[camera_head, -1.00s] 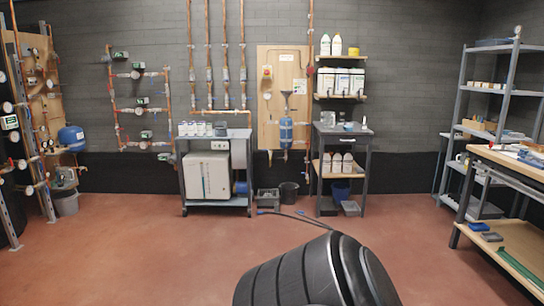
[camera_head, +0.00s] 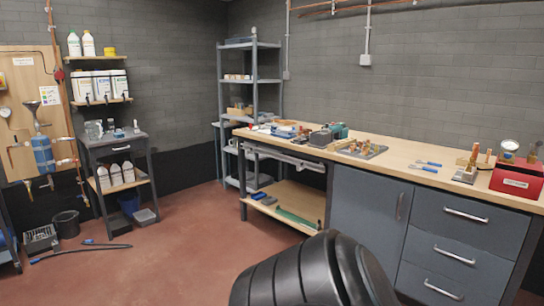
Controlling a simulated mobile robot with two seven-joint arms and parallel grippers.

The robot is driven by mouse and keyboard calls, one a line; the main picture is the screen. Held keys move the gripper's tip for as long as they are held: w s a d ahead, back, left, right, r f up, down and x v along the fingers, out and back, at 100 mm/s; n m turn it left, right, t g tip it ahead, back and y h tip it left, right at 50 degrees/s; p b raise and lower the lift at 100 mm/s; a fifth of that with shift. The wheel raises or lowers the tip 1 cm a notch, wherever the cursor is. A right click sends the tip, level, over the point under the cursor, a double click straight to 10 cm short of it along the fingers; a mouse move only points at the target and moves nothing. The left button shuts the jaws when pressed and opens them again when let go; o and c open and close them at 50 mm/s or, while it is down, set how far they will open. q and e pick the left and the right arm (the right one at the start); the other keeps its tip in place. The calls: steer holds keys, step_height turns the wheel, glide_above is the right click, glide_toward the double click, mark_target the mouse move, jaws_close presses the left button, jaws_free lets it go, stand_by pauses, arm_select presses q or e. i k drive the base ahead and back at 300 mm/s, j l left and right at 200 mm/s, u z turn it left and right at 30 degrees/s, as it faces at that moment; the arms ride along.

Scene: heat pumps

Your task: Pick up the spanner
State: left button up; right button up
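I cannot clearly make out a spanner. Two small blue-handled tools (camera_head: 424,168) lie on the wooden top of the workbench (camera_head: 395,163), on the right side of the view. They are too small to tell what kind they are. Neither of my grippers is in view. A black ribbed part of my own body fills the bottom middle and hides some floor and the lower front of the bench.
The bench also holds a tray of brass fittings (camera_head: 362,150), a green and black machine (camera_head: 328,135) and a red toolbox (camera_head: 517,178). Grey shelves (camera_head: 251,100) stand in the corner. The red floor (camera_head: 170,245) before the bench is mostly free. A hose (camera_head: 90,250) lies at left.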

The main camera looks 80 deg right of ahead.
mark_target(423, 168)
steer(key=l+z, duration=0.15)
steer(key=z, duration=0.3)
steer(key=l+z, duration=0.15)
steer(key=z, duration=0.3)
steer(key=l+z, duration=0.15)
steer(key=z, duration=0.3)
steer(key=l+z, duration=0.35)
steer(key=i+l+z, duration=0.1)
steer(key=z, duration=0.3)
steer(key=i+l+z, duration=0.15)
steer(key=z, duration=0.2)
steer(key=i+l+z, duration=0.35)
steer(key=i+z, duration=0.3)
steer(key=i+l+z, duration=0.15)
steer(key=z, duration=0.2)
steer(key=i+z, duration=0.2)
steer(key=i, duration=1.65)
